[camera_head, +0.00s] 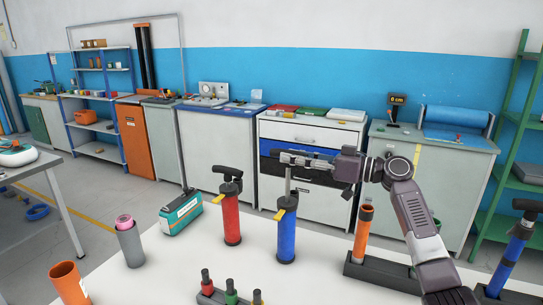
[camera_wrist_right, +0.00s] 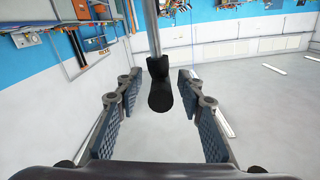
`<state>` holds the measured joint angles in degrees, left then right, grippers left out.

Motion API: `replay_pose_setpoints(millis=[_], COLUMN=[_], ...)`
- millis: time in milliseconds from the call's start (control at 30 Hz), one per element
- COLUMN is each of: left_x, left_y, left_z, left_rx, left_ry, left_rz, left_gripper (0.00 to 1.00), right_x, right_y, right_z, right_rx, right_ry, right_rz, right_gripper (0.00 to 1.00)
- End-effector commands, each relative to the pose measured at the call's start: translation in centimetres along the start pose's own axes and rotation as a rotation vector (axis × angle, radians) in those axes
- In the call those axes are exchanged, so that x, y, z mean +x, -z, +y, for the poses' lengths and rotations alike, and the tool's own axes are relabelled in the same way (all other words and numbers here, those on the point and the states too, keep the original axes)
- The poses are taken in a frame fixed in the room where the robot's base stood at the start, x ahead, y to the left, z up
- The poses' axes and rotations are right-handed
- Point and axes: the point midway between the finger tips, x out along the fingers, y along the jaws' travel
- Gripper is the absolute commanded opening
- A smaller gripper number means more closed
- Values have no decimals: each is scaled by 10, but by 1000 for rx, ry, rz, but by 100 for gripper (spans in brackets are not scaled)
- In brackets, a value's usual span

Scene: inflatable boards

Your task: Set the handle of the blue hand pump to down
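The blue hand pump (camera_head: 286,236) stands upright on the white table, with a yellow part near its top. Its thin metal rod (camera_head: 288,181) rises out of the body to the height of my right gripper (camera_head: 297,160). In the right wrist view the pump's black handle (camera_wrist_right: 161,97) lies between the two fingers of my right gripper (camera_wrist_right: 160,110), with the rod (camera_wrist_right: 152,30) beyond it. The fingers are apart, with clear gaps on both sides of the handle. In the head view the gripper mostly hides the handle. My left gripper is not in view.
A red pump (camera_head: 231,218) stands just left of the blue one. Another blue pump (camera_head: 510,259) leans at the far right. An orange tube (camera_head: 363,232) in a dark holder, a teal box (camera_head: 181,212) and a small rack (camera_head: 230,298) are nearby.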

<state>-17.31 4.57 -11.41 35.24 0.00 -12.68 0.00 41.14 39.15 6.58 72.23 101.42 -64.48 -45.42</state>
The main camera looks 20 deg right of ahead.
Motion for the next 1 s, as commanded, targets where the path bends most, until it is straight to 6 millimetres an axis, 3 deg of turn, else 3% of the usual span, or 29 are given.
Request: replay_pose_setpoints(millis=[200, 400, 767, 1000], left_x=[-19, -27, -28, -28], left_y=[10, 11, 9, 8], left_z=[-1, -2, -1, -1], left_rx=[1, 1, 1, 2], left_ry=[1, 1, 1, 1], left_rz=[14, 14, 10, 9], left_gripper=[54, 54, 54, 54], right_x=[37, 61, 68, 68], right_y=[5, 3, 0, 0], right_z=[-2, -2, -1, -1], right_rx=[2, 2, 0, 0], right_ry=[3, 2, 1, 1], right_rz=[1, 0, -1, -1], right_gripper=[35, 35, 35, 10])
